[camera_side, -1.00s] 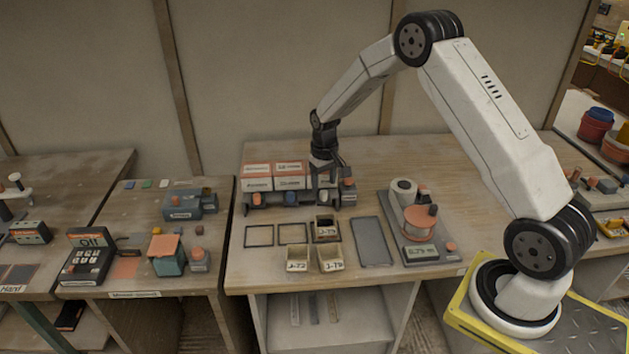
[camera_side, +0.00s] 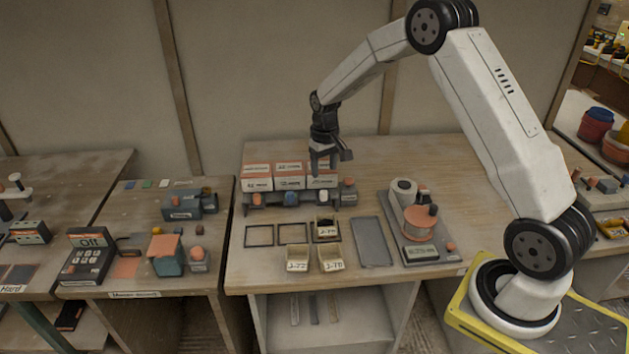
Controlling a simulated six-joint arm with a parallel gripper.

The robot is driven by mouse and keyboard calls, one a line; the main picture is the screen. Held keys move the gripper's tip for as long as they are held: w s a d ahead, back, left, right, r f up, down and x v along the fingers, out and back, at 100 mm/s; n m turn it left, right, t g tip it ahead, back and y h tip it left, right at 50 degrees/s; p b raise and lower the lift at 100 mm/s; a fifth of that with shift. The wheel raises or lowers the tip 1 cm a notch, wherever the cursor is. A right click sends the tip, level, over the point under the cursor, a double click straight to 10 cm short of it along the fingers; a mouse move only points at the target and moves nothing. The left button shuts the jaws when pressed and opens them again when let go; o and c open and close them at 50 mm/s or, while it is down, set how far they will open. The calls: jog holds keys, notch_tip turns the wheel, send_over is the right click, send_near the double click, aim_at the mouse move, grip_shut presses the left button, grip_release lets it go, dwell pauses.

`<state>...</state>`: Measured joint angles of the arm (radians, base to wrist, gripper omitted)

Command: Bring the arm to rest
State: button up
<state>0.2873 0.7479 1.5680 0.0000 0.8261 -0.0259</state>
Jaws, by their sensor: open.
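My gripper (camera_side: 329,165) hangs above the rear of the middle workbench (camera_side: 400,158), pointing down. Its jaws are apart and I see nothing held between them. It is in front of the right one of several orange-and-white boxes (camera_side: 257,178), partly covering it. From this angle I cannot tell the exact gap between the fingers and the box. My arm arches up and to the right from there.
Below the gripper stands a low rack (camera_side: 291,198) with coloured pieces. In front are two dark empty frames (camera_side: 259,235), several labelled bins (camera_side: 298,258) and a grey mat (camera_side: 371,241). A tray (camera_side: 391,215) with a white roll stands right. The bench's right rear is clear.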

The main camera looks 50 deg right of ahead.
jog(key=shift+a, duration=0.1)
jog(key=s+a+r+n+t, duration=0.1)
jog(key=s+a+r, duration=0.1)
jog(key=s+a, duration=0.5)
jog(key=s+a+r+n+t, duration=0.1)
jog(key=s+a+r+n, duration=0.1)
jog(key=s+a, duration=0.5)
jog(key=s+r, duration=0.1)
jog(key=s, duration=0.5)
jog(key=shift+s+t, duration=0.3)
jog(key=shift+w+a, duration=0.1)
jog(key=c, duration=0.6)
jog(key=shift+w, duration=0.25)
grip_shut()
jog(key=w+d+f+n+g+h, duration=0.1)
jog(key=w+d+n+h, duration=0.1)
jog(key=w+n, duration=0.6)
jog(key=w+d+f+n+g+h, duration=0.1)
jog(key=w+n, duration=0.6)
jog(key=w, duration=0.7)
jog(key=shift+d+f+n+g+h, duration=0.35)
jog(key=shift+f+n+g+h, duration=0.05)
jog(key=shift+f+g+h, duration=0.35)
